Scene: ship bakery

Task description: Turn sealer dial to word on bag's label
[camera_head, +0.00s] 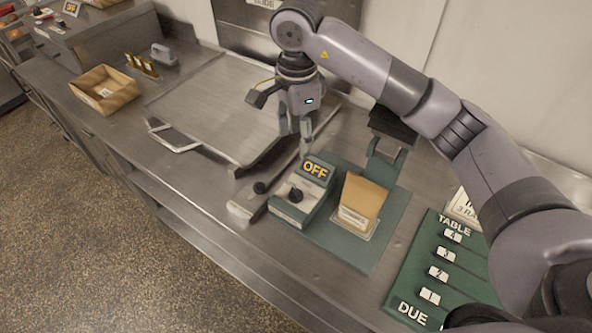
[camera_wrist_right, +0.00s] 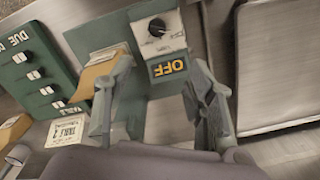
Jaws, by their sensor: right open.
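The sealer control box (camera_head: 306,195) sits on a green mat, with an OFF display (camera_head: 315,169) and a black dial (camera_head: 296,195). In the right wrist view the dial (camera_wrist_right: 157,27) is on the white panel above the OFF display (camera_wrist_right: 169,68); its printed words are too small to read. My left gripper is not in view.
A flat metal tray (camera_head: 215,100) lies left of the box, and a bar with a black knob (camera_head: 260,188) is beside it. A green TABLE/DUE board (camera_head: 415,275) is at right. A cardboard box (camera_head: 104,90) stands far left.

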